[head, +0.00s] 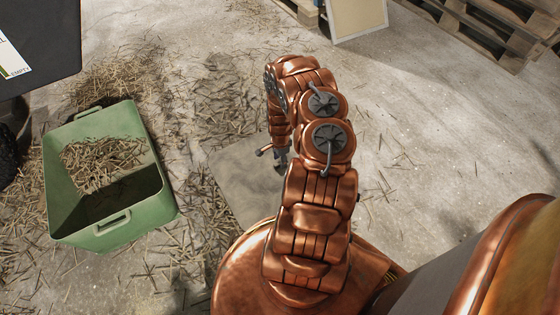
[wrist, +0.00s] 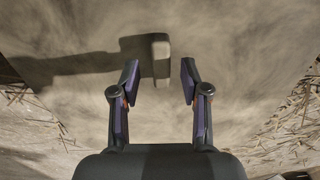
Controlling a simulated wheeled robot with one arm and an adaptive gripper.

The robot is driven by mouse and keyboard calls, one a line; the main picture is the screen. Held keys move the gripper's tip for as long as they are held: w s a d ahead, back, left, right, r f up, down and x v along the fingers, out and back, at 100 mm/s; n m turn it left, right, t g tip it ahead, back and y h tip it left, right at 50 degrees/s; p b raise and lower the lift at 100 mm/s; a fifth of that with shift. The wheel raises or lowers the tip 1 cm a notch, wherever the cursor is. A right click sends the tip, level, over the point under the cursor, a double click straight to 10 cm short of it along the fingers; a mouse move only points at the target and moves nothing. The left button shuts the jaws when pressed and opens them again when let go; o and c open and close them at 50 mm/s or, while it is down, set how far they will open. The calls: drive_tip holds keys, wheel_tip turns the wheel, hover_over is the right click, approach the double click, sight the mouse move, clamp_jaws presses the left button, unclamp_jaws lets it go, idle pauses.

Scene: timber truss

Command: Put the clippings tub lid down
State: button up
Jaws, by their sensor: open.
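The green clippings tub (head: 112,220) stands open on the floor at the left in the head view, with straw-like clippings (head: 103,160) inside. A flat grey-beige square panel, seemingly the lid (head: 232,175), lies on the floor to its right, apart from it. My arm hides part of the panel. My gripper (head: 281,163) is over the panel. In the wrist view the panel's surface (wrist: 225,105) fills most of the picture. My open fingers (wrist: 160,82) have a small pale block, perhaps a handle (wrist: 161,62), just beyond and between their tips. I cannot tell if they touch it.
Loose clippings (head: 150,260) are scattered on the concrete floor around the tub and panel. A dark surface with a label (head: 45,50) juts in at upper left. A framed board (head: 357,17) and wooden pallets (head: 490,30) stand at the back. The floor at right is mostly clear.

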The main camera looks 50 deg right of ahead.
drive_tip(key=w+a+r+n+g+p, duration=0.1)
drive_tip(key=a+r+n, duration=0.25)
drive_tip(key=r, duration=0.95)
drive_tip(key=a+r+n+p, duration=0.2)
drive_tip(key=a+r, duration=0.3)
drive_tip(key=r, duration=0.9)
drive_tip(key=s+a+r+n+g, duration=0.1)
drive_tip(key=s+a+r+n, duration=0.35)
drive_tip(key=a+r, duration=0.75)
drive_tip(key=s+a+r+n+g, duration=0.1)
drive_tip(key=s+a+r+n, duration=0.5)
drive_tip(key=s, duration=0.5)
drive_tip(key=s+a+r+n, duration=0.5)
drive_tip(key=s+a+r, duration=0.3)
drive_tip(key=s, duration=0.3)
drive_tip(key=shift+s+a+r+n+g, duration=0.15)
drive_tip(key=shift+a+n+g, duration=0.25)
drive_tip(key=shift+a, duration=0.5)
